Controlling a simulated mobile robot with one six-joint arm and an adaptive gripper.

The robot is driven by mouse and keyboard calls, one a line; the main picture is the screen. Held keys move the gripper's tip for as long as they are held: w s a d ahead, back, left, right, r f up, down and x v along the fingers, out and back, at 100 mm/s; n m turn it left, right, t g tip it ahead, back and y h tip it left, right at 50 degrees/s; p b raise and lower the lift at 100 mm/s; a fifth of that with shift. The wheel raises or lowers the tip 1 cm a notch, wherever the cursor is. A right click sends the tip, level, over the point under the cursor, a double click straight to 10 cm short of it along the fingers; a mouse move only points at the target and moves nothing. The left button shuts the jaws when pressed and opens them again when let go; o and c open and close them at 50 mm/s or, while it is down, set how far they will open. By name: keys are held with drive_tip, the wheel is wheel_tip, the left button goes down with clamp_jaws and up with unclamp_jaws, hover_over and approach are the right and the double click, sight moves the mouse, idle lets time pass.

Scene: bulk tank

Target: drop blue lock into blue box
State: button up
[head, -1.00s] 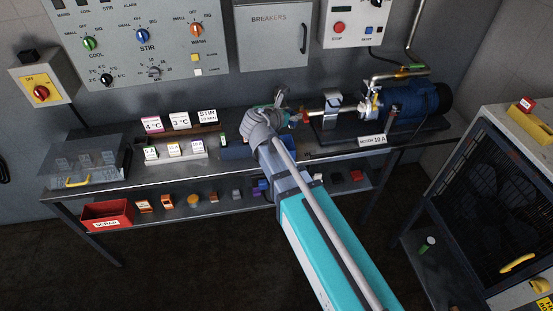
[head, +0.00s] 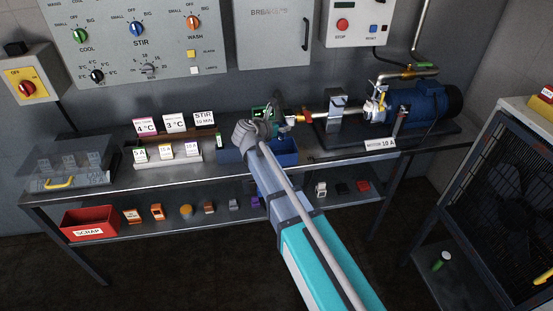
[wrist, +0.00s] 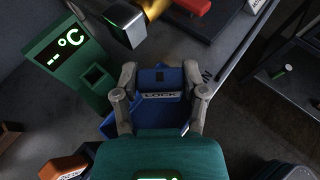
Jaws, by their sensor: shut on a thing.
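The blue lock (wrist: 160,77), with a white LOCK label, is between the two fingers of my gripper (wrist: 160,85) in the wrist view, and my gripper is shut on it. The blue box (wrist: 110,125) shows below the lock, partly hidden by it, the fingers and the gripper body. The lock appears to be over the box; its height above it is unclear. In the head view the blue box (head: 287,152) stands on the bench, partly behind my arm. My gripper (head: 266,128) is above its left part there, and the lock is hidden.
A green meter with a °C display (wrist: 65,60) stands close by the box. The pipe and blue motor (head: 425,103) are to the right. Label cards (head: 168,152) stand on the left of the bench. A red scrap box (head: 90,222) is on the lower shelf.

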sight(280, 139)
drive_tip(key=shift+f, duration=0.1)
idle(0.4)
drive_tip(key=shift+f+b, duration=2.9)
drive_tip(key=shift+b, duration=0.05)
drive_tip(key=o, duration=1.3)
drive_tip(key=shift+r, duration=0.2)
wheel_tip(280, 139, up, 6)
drive_tip(key=p, duration=0.6)
drive_tip(key=shift+r+p, duration=0.1)
drive_tip(key=shift+p, duration=0.2)
drive_tip(key=s+d+r+p, duration=0.2)
drive_tip(key=s+r+p, duration=0.2)
drive_tip(key=r+p, duration=0.3)
drive_tip(key=s+d+r+p, duration=0.2)
drive_tip(key=s+r+p, duration=0.2)
drive_tip(key=r+p, duration=0.2)
drive_tip(key=s+d+r+p, duration=0.2)
drive_tip(key=s+r+p, duration=0.3)
drive_tip(key=r+p, duration=0.2)
drive_tip(key=shift+d+r+p, duration=0.35)
drive_tip(key=shift+d+r, duration=0.05)
